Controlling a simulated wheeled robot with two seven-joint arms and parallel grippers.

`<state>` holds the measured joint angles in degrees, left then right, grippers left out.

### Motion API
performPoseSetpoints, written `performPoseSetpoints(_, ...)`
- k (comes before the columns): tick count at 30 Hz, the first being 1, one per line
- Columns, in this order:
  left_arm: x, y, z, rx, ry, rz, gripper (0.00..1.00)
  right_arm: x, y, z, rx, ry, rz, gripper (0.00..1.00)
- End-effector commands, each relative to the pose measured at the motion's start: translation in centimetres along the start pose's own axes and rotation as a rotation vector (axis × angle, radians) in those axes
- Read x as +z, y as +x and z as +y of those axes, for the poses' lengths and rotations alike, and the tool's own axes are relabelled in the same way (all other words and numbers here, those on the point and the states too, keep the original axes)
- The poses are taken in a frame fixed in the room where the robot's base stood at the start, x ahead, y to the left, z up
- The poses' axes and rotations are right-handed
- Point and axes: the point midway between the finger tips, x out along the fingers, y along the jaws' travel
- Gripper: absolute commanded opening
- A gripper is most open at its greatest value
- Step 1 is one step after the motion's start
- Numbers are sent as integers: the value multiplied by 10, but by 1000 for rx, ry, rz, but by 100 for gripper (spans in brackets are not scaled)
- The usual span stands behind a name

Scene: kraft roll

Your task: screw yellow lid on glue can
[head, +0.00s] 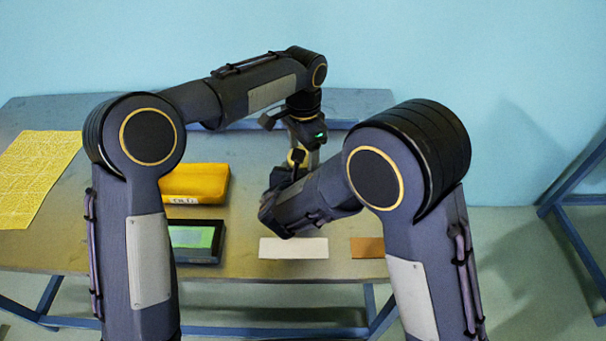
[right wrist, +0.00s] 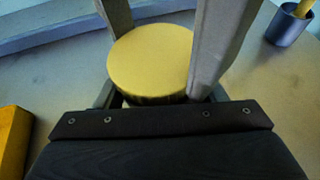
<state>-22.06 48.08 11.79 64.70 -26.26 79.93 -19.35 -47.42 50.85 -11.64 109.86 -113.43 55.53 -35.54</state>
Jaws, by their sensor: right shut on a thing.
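The yellow lid (right wrist: 150,62) is a round disc seen from above in the right wrist view. Two grey fingers of my left gripper (right wrist: 170,60) come down from above, one at its far left rim and one at its right rim. Whether they press on it is unclear. In the head view my left gripper (head: 300,158) points down near the table's middle, with yellow showing between its fingers. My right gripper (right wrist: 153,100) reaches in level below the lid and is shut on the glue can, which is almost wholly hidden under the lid. The lid's seating on it cannot be seen.
On the table (head: 345,200) lie a yellow patterned sheet (head: 35,170), a yellow block (head: 195,183), a dark tray with a green face (head: 192,238), a white card (head: 293,248) and a brown piece (head: 367,248). A small blue-grey cup (right wrist: 287,28) holds a yellow item.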

Motion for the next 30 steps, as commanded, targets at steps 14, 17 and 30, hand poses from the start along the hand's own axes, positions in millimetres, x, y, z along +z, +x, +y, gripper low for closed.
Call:
performPoseSetpoints(14, 0, 0, 0, 0, 15, 0, 85, 0, 0, 0, 0, 0, 0, 0)
performPoseSetpoints(17, 0, 0, 1, 2, 16, -1, 85, 0, 0, 0, 1, 0, 0, 0)
performPoseSetpoints(30, -1, -16, 4, 6, 19, 2, 85, 0, 1, 0, 1, 0, 0, 0)
